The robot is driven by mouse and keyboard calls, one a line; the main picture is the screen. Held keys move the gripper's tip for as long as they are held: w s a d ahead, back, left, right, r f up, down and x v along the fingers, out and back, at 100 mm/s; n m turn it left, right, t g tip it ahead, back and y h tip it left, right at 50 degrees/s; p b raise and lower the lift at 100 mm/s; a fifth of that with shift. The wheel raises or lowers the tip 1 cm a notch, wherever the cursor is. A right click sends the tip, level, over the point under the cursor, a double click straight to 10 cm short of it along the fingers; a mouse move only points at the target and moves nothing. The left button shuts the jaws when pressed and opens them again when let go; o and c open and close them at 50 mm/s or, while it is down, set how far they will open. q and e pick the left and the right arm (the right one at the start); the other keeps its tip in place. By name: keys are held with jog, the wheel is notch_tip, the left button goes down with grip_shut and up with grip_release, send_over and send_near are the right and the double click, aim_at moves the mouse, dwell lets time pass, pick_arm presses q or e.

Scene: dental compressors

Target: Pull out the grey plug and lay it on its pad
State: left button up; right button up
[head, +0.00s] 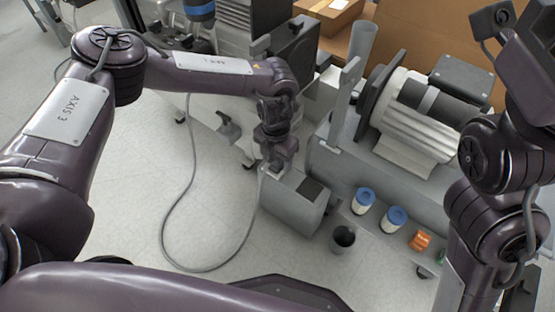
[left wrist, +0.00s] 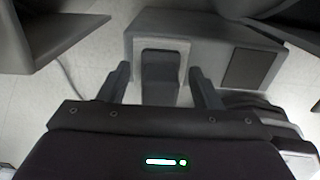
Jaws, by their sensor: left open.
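The grey plug (left wrist: 160,72) is a dark block standing in a pale-edged recess of a grey box (left wrist: 205,42). The box also shows in the head view (head: 284,209), with a grey cable (head: 167,215) looping across the floor up to its left side. A dark pad (left wrist: 243,68) lies on the box's top, right of the plug; it is also in the head view (head: 313,189). My left gripper (left wrist: 163,78) is open, its fingers on either side of the plug with gaps visible. In the head view my wrist mostly hides the plug. My right gripper's fingers are out of view.
A motor unit (head: 425,110) stands on a grey bench at right. Two blue-and-white canisters (head: 364,200), an orange item (head: 420,240) and a dark cup (head: 343,238) are near the box. Cardboard (head: 332,15) lies behind. The floor at left is mostly clear.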

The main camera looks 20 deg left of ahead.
pick_arm(q)
jog(key=shift+p, duration=0.3)
jog(key=shift+c, duration=0.2)
grip_shut()
jog(key=shift+r+p, duration=2.8)
jog(key=shift+r, duration=0.25)
